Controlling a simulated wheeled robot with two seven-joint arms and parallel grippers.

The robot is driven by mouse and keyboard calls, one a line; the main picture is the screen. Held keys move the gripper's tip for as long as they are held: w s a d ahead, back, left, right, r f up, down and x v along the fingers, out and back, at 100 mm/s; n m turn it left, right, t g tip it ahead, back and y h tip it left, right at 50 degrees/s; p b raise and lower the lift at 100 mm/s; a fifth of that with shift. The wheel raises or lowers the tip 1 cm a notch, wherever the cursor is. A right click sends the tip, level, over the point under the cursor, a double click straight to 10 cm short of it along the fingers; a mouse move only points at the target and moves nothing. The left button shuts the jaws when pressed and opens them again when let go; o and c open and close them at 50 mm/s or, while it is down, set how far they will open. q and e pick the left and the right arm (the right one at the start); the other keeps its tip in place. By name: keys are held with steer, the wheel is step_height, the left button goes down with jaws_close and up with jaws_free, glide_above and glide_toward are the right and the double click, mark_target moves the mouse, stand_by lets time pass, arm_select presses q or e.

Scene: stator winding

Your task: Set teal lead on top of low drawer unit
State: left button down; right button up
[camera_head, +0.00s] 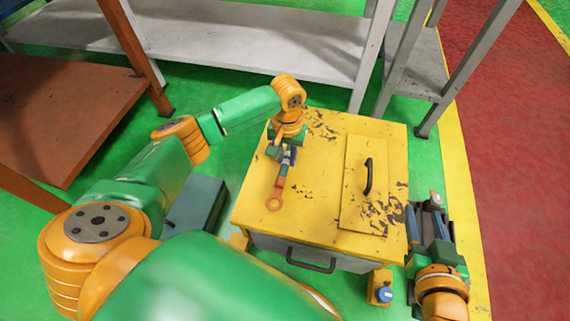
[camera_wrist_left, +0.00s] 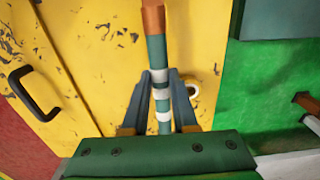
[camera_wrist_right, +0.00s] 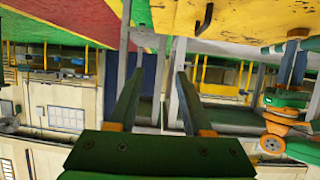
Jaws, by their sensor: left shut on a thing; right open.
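The teal lead (camera_wrist_left: 155,52) has white bands and a copper end, seen in the left wrist view. My left gripper (camera_wrist_left: 160,78) is shut on its banded part. My left gripper (camera_head: 287,156) is over the left part of that top. I cannot tell whether the lead touches the surface. My right gripper (camera_head: 428,208) is open and empty beside the unit's right edge; it also shows in the right wrist view (camera_wrist_right: 160,75).
The unit's top has a raised panel with a black handle (camera_head: 369,176) on its right half. A grey-blue box (camera_head: 196,205) stands on the green floor left of the unit. A grey shelf (camera_head: 250,38) is behind, and a brown table (camera_head: 60,110) is at left.

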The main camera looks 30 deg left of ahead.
mark_target(285, 158)
arm_select(q)
steer(key=shift+a+f+b, duration=0.25)
steer(key=shift+f+b, duration=0.45)
steer(key=shift+f, duration=1.05)
arm_select(e)
step_height(285, 158, up, 14)
steer(key=a+t+y, duration=0.2)
steer(key=t, duration=0.5)
steer(key=shift+w+n+t+y, duration=0.4)
steer(key=shift+f, duration=0.15)
arm_select(q)
steer(key=c, duration=1.1)
jaws_free()
steer(key=shift+f, duration=0.15)
steer(key=o, duration=0.4)
arm_select(e)
steer(key=shift+f, duration=0.15)
